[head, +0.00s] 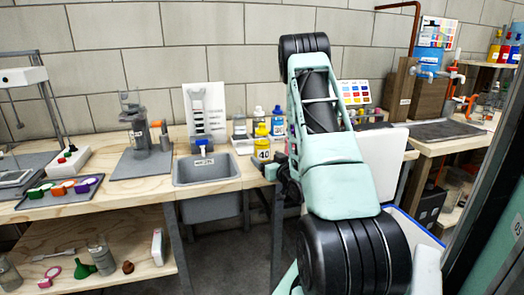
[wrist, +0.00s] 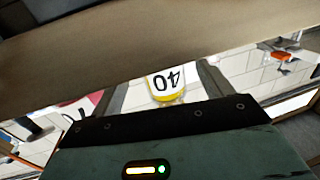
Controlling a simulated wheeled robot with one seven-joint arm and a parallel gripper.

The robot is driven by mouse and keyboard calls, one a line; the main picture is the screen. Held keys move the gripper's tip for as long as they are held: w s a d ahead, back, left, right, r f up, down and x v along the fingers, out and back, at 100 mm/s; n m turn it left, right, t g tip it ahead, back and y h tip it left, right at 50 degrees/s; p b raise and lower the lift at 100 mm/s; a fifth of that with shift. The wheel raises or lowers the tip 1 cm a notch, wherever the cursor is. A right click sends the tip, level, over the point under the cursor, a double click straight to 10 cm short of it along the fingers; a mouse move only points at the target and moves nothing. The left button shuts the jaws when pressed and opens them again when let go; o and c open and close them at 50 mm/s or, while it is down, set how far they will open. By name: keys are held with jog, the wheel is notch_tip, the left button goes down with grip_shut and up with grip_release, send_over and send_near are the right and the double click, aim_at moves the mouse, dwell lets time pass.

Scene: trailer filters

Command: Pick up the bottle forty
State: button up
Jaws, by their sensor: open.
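The bottle forty (head: 262,143) is yellow with a white label reading 40. It stands upright near the front edge of the wooden bench, right of the sink. In the wrist view the bottle (wrist: 165,84) appears upside down, with its label facing the camera. My gripper (head: 272,171) is just in front of and below the bottle in the head view, partly hidden by my arm. In the wrist view, dark finger-like shapes lie on both sides of the bottle with gaps between, so the gripper is open and empty. I cannot tell how far the fingers reach around it.
A grey sink (head: 207,171) is set into the bench left of the bottle. A white panel (head: 382,158) is right of my arm. A tray of colored filters (head: 62,190) lies at the left.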

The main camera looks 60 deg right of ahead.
aim_at(266, 155)
jog(key=x, duration=0.4)
jog(key=shift+w+r, duration=0.15)
jog(key=shift+w, duration=0.05)
jog(key=c, duration=1.4)
jog(key=shift+o, duration=0.2)
jog(key=shift+r, duration=0.15)
